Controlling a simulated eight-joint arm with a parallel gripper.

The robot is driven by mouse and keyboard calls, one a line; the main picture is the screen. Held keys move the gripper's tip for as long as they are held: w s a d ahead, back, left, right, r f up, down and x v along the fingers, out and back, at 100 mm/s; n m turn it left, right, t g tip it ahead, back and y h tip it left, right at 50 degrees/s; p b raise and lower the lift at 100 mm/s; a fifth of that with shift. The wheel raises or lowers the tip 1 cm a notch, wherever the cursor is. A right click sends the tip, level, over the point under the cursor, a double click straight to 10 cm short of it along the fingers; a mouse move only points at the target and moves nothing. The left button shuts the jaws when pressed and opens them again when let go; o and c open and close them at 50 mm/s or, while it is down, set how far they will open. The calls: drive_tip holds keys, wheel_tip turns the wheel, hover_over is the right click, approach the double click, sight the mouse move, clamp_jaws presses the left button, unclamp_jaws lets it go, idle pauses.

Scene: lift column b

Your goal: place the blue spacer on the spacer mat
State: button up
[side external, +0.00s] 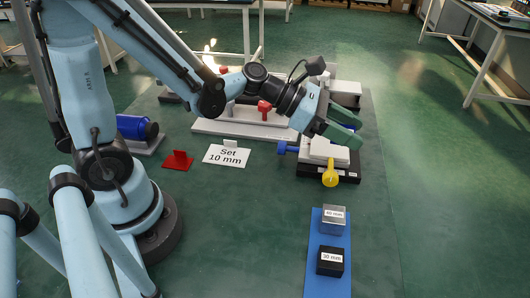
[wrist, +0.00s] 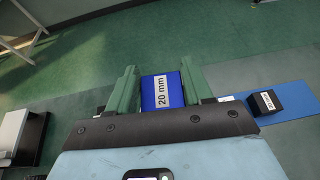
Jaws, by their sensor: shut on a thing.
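My gripper (side external: 342,128) is shut on the blue spacer. In the wrist view the spacer (wrist: 162,91), labelled "20 mm", sits between the two green fingers. The gripper is over the back part of a grey and black fixture. The blue spacer mat (side external: 328,287) lies on the floor in front, below the gripper in the picture. It also shows at the right in the wrist view (wrist: 296,103). A silver block (side external: 333,220) and a black "30 mm" block (side external: 330,262) stand on the mat.
A white "Set 10 mm" card (side external: 227,156) and a red piece (side external: 178,160) stand to the left. A blue cylinder (side external: 132,127) is farther left. Floor right of the mat is clear.

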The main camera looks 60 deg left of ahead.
hover_over(332, 146)
wheel_tip(332, 146, down, 5)
drive_tip(key=shift+f, duration=1.95)
drive_tip(key=shift+f, duration=0.15)
